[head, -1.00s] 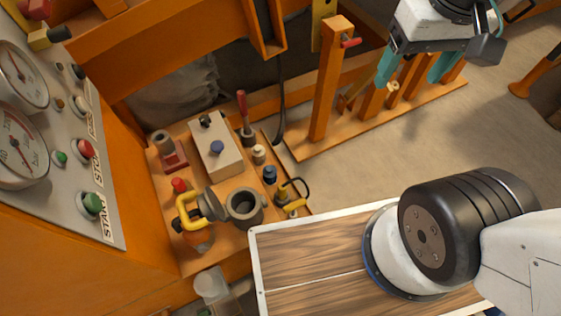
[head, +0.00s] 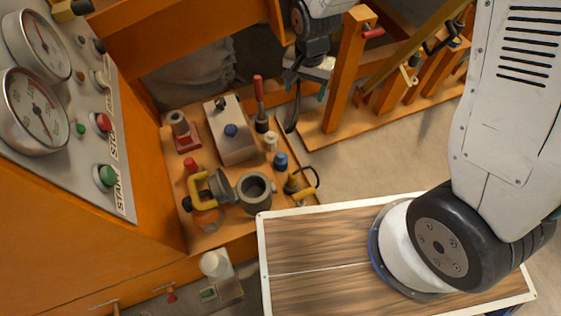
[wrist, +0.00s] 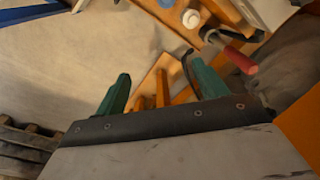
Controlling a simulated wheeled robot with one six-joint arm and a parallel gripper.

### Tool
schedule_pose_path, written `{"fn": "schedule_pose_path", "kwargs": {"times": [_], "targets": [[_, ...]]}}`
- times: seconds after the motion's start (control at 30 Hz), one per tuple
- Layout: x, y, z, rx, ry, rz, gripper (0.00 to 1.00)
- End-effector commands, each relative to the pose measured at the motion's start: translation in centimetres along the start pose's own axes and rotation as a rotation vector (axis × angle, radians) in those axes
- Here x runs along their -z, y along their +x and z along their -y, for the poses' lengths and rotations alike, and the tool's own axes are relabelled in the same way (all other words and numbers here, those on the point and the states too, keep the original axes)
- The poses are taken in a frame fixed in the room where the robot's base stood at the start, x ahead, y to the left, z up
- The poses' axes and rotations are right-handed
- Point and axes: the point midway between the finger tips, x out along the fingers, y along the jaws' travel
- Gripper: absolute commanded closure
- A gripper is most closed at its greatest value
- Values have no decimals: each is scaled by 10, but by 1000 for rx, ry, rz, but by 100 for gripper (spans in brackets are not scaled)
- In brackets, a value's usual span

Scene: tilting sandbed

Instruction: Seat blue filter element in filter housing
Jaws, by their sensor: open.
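A small dark blue cylinder (head: 280,162), which looks like the blue filter element, stands on the orange bench at its right side. The grey filter housing (head: 256,190) is an open round cup in front of it, with its grey lid (head: 222,187) swung open to the left. My gripper (head: 306,88) is open and empty, above and behind the blue cylinder and apart from it. In the wrist view my teal fingers (wrist: 160,75) are spread with nothing between them. A blue piece (wrist: 166,3) shows there at the top edge, partly cut off.
A yellow handle (head: 200,188) stands left of the housing. A white cylinder (head: 270,140), a red-handled lever (head: 259,100) and a box with a blue knob (head: 235,145) stand close by. A black hose (head: 294,110) hangs near my gripper. Orange posts (head: 348,75) rise to the right.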

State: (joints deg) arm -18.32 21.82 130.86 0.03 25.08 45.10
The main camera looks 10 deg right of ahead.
Motion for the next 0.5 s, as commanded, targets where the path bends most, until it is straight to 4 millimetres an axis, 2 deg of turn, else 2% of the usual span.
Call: {"fn": "schedule_pose_path", "kwargs": {"times": [0.03,0.3,0.4,0.5], "targets": [[-5,25,7,-10,15,11,28],[-31,140,33,-23,133,21,28],[-43,176,35,-28,171,24,28],[-54,204,36,-31,199,25,28]]}}
